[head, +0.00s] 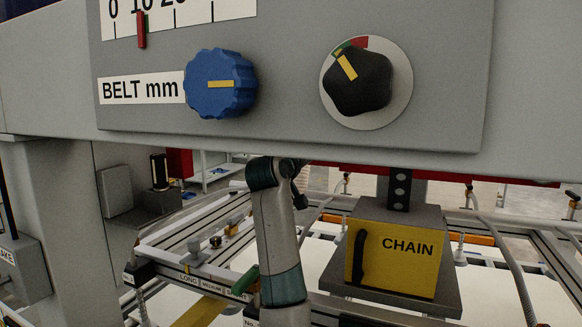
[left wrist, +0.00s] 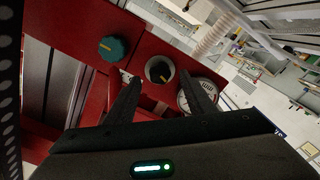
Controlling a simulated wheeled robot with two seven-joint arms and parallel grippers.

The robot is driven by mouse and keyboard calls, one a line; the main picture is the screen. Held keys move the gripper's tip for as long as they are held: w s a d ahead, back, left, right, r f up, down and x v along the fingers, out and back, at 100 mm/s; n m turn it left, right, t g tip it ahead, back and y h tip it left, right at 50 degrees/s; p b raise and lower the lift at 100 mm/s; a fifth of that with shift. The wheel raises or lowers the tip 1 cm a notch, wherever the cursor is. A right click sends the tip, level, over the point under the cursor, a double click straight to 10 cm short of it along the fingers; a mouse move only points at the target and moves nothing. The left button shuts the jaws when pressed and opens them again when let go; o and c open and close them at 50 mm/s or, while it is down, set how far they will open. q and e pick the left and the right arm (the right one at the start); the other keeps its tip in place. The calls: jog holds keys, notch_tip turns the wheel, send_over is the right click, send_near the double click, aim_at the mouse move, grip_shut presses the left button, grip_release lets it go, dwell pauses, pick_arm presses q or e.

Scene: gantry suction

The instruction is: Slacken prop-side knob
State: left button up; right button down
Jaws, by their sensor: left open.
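In the left wrist view, a red panel (left wrist: 140,42) carries a teal round knob (left wrist: 113,48) with a yellow mark and a black knob (left wrist: 159,68) with a yellow mark on a pale round plate. My left gripper (left wrist: 164,80) is open, its two dark fingers pointing at the panel with the black knob between and beyond the tips. I cannot tell whether they touch it. The teal knob lies left of the left finger. Neither knob is labelled prop-side in view. My left gripper is hidden in the head view. My right gripper is not in view.
A round gauge (left wrist: 201,96) sits partly behind the right finger. In the head view, a grey panel (head: 290,125) close in front has a blue BELT mm knob (head: 220,84) and a black knob (head: 358,82). Below stand a yellow CHAIN box (head: 395,260) and frame rails.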

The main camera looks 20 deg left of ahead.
pick_arm(q)
jog(key=s+b, duration=0.7)
jog(key=s, duration=0.8)
jog(key=shift+s+a, duration=0.25)
jog(key=shift+s, duration=0.15)
jog(key=m, duration=0.9)
jog(key=shift+w+f, duration=0.15)
jog(key=shift+w, duration=0.2)
